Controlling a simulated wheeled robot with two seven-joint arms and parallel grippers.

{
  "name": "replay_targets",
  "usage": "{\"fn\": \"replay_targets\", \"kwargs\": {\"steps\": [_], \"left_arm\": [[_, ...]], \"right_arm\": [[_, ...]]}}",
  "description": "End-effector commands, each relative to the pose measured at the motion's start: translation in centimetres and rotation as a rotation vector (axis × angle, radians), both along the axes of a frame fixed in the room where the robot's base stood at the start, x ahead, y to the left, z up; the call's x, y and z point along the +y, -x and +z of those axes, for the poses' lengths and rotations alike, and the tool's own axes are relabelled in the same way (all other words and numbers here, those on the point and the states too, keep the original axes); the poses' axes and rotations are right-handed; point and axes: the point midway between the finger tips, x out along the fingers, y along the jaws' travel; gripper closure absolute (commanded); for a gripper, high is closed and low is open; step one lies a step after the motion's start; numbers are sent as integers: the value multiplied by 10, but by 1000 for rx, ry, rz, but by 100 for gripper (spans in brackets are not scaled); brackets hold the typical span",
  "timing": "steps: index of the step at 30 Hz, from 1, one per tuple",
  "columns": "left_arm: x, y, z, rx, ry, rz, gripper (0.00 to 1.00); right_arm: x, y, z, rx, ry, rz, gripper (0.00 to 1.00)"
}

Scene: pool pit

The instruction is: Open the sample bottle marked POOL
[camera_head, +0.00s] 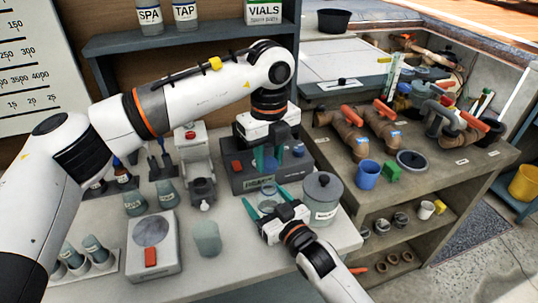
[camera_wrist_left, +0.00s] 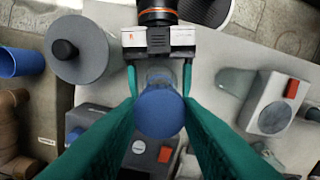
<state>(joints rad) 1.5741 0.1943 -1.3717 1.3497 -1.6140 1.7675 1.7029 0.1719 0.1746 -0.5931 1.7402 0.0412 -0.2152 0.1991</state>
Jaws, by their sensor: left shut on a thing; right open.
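My left gripper (camera_head: 271,163) points down above the bench and is shut on a round blue cap (camera_wrist_left: 160,113), which shows between its green fingers in the left wrist view. A clear bottle (camera_head: 268,191) stands below it; it also shows in the left wrist view (camera_wrist_left: 160,76), partly covered by the cap. The left fingertips look higher than the bottle's top in the head view, so the cap seems apart from it. My right gripper (camera_head: 268,200) is open, with one finger on each side of the bottle. I cannot read a POOL label on it.
A grey lidded pot (camera_head: 322,198) stands close right of my right gripper. A dark device (camera_head: 240,176) with a red button is behind the bottle. A scale (camera_head: 153,258), a clear beaker (camera_head: 207,240) and several bottles are at left. A blue cup (camera_head: 368,174) is at right.

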Motion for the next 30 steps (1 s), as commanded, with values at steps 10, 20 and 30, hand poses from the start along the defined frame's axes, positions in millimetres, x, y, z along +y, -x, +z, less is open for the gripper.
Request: {"fn": "replay_targets", "kwargs": {"steps": [10,20,30], "left_arm": [[0,0,-9,0,0,0,95],[0,0,-14,0,0,0,95],[0,0,-14,0,0,0,95]], "right_arm": [[-36,55,-3,3,2,1,24],[-62,94,-1,2,1,0,24],[-64,97,-1,2,1,0,24]]}}
